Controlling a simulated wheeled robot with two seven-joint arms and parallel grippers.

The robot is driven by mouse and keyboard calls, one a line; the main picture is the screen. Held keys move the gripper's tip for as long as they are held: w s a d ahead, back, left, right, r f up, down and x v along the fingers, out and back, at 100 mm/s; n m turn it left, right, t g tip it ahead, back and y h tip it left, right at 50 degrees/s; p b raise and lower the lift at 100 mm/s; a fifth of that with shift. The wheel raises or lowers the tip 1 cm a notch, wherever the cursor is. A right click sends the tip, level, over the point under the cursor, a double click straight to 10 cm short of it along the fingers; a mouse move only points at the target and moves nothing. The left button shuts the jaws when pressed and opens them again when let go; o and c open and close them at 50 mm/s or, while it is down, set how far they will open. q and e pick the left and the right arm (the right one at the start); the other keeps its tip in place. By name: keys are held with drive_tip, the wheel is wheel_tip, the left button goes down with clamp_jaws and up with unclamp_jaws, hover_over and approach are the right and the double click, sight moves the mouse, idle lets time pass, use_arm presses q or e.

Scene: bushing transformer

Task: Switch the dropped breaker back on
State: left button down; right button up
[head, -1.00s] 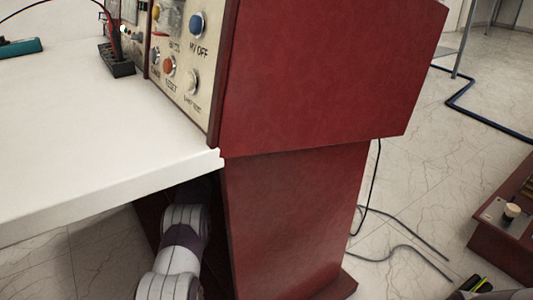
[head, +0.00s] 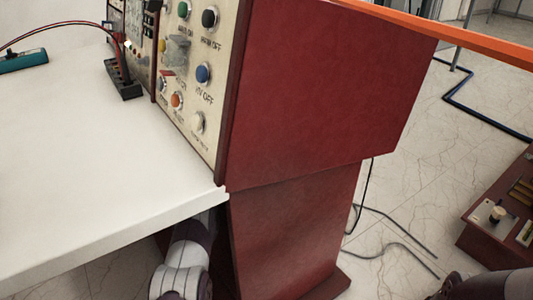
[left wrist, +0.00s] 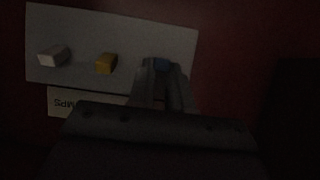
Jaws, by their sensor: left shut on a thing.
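In the dim left wrist view, a pale panel (left wrist: 125,30) on a dark red face carries a row of small coloured levers. A white lever (left wrist: 54,56) is at left, a yellow lever (left wrist: 106,63) is to its right, and a blue lever (left wrist: 161,63) is at the tips of my left gripper (left wrist: 163,75). The fingers are shut on the blue lever, mostly hiding it. I cannot tell which lever is dropped. In the head view my left arm passes below the white table, and its gripper is hidden. My right gripper is not in view.
The red console (head: 320,95) stands at the white table's (head: 80,150) right edge, with a button panel (head: 195,75) facing left. A black socket block (head: 122,80) and teal device (head: 22,61) are on the table. A red box (head: 485,235) and cables (head: 395,248) lie right.

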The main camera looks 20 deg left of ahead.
use_arm(q)
drive_tip(key=shift+f, duration=0.1)
drive_tip(key=c, duration=1)
unclamp_jaws()
drive_tip(key=shift+c, duration=0.2)
